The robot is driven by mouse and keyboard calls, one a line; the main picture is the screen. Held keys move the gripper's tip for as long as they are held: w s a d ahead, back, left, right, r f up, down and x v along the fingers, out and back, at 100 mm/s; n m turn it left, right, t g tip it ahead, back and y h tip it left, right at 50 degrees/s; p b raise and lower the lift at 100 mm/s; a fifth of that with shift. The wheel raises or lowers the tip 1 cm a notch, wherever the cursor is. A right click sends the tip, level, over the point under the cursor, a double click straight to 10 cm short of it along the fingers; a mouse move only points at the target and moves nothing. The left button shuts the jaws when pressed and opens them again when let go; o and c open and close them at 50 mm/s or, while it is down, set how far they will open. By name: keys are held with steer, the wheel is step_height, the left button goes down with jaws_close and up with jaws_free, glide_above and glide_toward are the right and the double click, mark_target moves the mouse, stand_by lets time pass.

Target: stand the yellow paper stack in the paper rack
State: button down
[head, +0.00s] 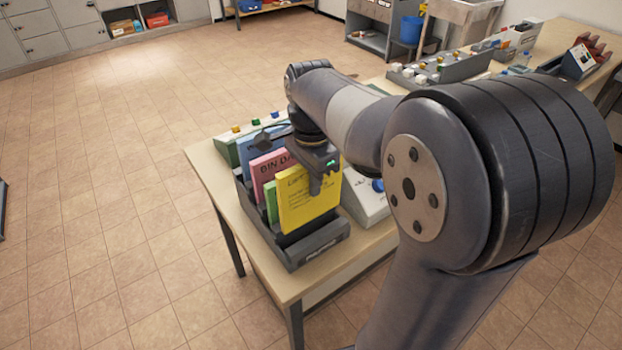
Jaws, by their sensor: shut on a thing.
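The yellow paper stack (308,203) stands upright at the front part of the dark grey paper rack (318,246) on the table. My gripper (322,180) is above the rack, shut on the top edge of the yellow stack. The lower edge of the stack is down behind the rack's front wall; I cannot tell whether it touches the rack's floor. Behind it in the rack stand a green stack (271,201), a pink stack (266,166) marked "BIN DAY" and a blue stack (204,160).
The wooden table (222,190) has a control box with coloured buttons (236,130) behind the rack and a white device (362,203) to its right. My arm hides part of the table. The tiled floor (110,210) at left is clear.

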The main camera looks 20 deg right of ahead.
mark_target(312, 214)
steer(key=shift+f, duration=0.2)
steer(key=shift+f+b, duration=1.25)
steer(key=shift+f, duration=0.8)
steer(key=shift+f+b, duration=1.25)
steer(key=shift+f, duration=0.6)
steer(key=shift+s+f+b, duration=0.3)
steer(key=shift+f, duration=0.35)
steer(key=c, duration=1.3)
jaws_free()
steer(key=shift+f, duration=0.1)
step_height(312, 214, up, 2)
steer(key=shift+w+r+p, duration=0.15)
steer(key=shift+r+p, duration=0.1)
steer(key=shift+p, duration=0.9)
steer(key=shift+w+r+p, duration=0.15)
steer(key=shift+r+p, duration=2)
steer(key=shift+r, duration=0.35)
